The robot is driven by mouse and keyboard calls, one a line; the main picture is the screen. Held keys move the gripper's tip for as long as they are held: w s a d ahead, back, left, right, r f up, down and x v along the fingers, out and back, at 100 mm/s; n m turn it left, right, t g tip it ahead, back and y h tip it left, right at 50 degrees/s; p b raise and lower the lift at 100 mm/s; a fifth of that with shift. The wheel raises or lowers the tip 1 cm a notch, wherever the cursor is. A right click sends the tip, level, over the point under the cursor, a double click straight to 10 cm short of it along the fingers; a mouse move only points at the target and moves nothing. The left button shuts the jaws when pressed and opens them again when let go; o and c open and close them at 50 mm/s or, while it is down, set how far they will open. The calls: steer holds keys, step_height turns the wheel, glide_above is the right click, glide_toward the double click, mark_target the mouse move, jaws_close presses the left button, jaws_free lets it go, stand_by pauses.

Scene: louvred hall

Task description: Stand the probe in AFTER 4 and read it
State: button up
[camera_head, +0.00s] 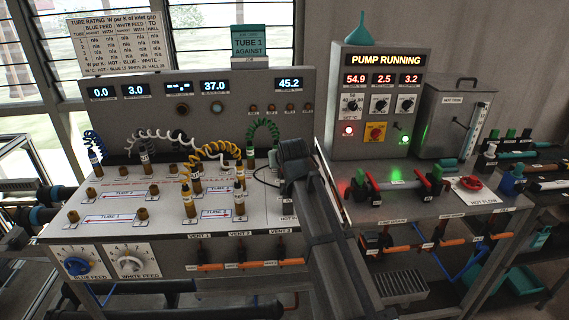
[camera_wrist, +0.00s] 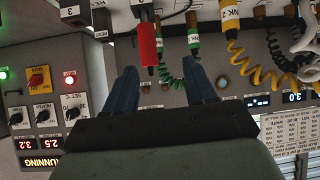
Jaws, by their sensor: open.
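My gripper (camera_head: 290,160) is over the right end of the white-topped bench, beside the green coiled hose. In the wrist view its two dark fingers (camera_wrist: 160,68) stand apart with nothing clamped between them. A red cylinder with a black end (camera_wrist: 149,48) shows at the gap between the fingertips; it looks like the probe, but I cannot tell whether a finger touches it. In the head view my gripper and arm hide that spot; a thin dark cable (camera_head: 262,176) loops beside it. I cannot make out an AFTER 4 label in either view.
Coiled hoses stand close by: green (camera_head: 262,130), yellow (camera_head: 205,152) and white (camera_head: 150,138). Brass ports (camera_head: 142,214) dot the bench top. The pump box (camera_head: 378,105) and a steel tank (camera_head: 450,115) stand to the right. The panel's right display (camera_head: 289,85) reads 45.2.

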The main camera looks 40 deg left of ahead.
steer(key=shift+w+d+x, duration=0.2)
steer(key=shift+d+x, duration=0.05)
steer(key=shift+x, duration=1.3)
steer(key=shift+w+d+x, duration=0.2)
steer(key=shift+w+x, duration=0.05)
steer(key=shift+x, duration=1.3)
steer(key=shift+w+d+x, duration=0.2)
steer(key=shift+d+x, duration=0.05)
steer(key=shift+x, duration=1.3)
steer(key=shift+f, duration=0.15)
steer(key=shift+c, duration=0.3)
jaws_close()
